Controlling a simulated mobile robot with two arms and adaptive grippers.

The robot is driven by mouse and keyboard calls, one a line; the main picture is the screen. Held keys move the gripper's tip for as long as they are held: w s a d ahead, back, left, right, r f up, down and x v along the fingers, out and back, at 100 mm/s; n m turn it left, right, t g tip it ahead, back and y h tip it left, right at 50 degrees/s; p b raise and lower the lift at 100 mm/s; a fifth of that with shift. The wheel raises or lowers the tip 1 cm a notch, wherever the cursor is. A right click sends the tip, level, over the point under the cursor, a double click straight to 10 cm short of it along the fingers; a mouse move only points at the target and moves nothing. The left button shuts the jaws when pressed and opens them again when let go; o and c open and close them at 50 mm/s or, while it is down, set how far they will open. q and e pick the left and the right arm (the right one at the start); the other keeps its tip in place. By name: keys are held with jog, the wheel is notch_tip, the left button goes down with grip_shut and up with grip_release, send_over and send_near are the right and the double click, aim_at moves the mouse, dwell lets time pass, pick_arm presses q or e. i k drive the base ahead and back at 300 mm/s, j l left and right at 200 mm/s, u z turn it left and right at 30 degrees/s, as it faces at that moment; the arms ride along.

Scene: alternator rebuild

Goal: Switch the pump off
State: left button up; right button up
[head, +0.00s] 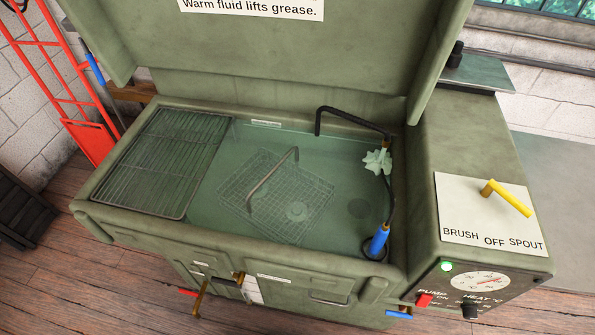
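The parts washer's pump switch (424,299) is a small red rocker on the front control face, beside the words PUMP and ON. I cannot tell its position. A green lamp (446,267) above it is lit. The yellow selector lever (507,198) sits on a white plate marked BRUSH, OFF, SPOUT, and its free end points towards the SPOUT side. Neither gripper is in view.
The open lid (270,50) stands behind the tank. A wire basket with a raised handle (275,195) lies in the greenish fluid. A blue-handled brush (379,241) is at the tank's right. A heat dial (480,281) and black knob (470,311) sit right of the switch.

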aim_at(423, 299)
jog(key=z, duration=1.6)
